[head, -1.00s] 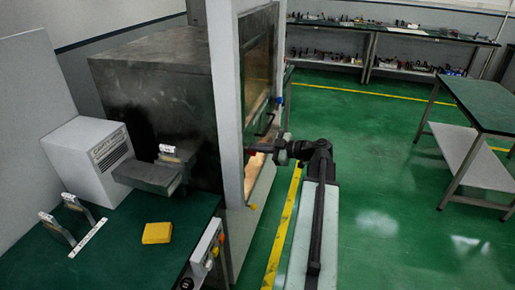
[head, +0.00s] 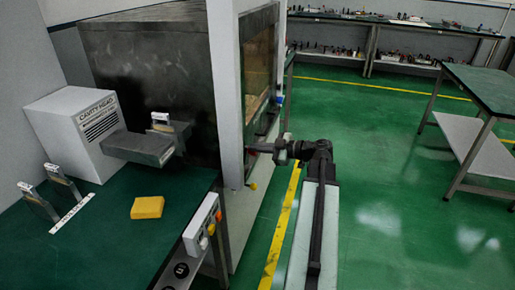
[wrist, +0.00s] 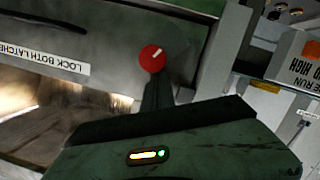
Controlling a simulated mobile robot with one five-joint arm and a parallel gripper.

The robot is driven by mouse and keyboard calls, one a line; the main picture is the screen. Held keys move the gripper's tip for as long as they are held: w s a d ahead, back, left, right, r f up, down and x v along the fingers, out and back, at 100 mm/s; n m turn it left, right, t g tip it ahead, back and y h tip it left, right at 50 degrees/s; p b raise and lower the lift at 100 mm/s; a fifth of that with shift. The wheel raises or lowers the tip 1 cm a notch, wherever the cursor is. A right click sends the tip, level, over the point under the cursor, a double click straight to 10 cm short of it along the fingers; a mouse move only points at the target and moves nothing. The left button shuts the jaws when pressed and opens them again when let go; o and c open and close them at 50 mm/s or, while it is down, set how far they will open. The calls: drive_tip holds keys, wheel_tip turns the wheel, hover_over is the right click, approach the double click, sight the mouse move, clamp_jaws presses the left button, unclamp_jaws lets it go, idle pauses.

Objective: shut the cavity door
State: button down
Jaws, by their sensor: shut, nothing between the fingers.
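The cavity door (head: 259,60) is a metal panel with a window on the front of the large dark cabinet (head: 150,70), seen edge-on in the head view. In the wrist view the door panel (wrist: 110,45) carries a "LOCK BOTH LATCHES" label and a glowing window at lower left. A red knob (wrist: 152,58) sits near the panel's right end. My gripper (head: 262,147) is at the cabinet front; in the wrist view its shut fingers (wrist: 155,90) point at the knob, with tips touching or just below it; I cannot tell which. Whether the door is fully closed is unclear.
A white post (head: 225,90) stands left of my gripper. The green bench (head: 100,250) bears a yellow block (head: 147,207), a "CAVITY HEAD" box (head: 75,130) and a switch box (head: 203,225). A table (head: 485,90) stands right; green floor between is clear.

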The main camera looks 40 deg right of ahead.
wheel_tip(320, 180, up, 5)
drive_tip(key=s+a+p, duration=0.1)
drive_tip(key=a+p, duration=0.1)
drive_tip(key=p, duration=0.3)
drive_tip(key=f+v, duration=0.2)
drive_tip(key=v, duration=0.8)
drive_tip(key=shift+d+r+p, duration=0.25)
drive_tip(key=shift+r+p, duration=0.05)
drive_tip(key=shift+p, duration=0.05)
drive_tip(key=shift+s, duration=0.1)
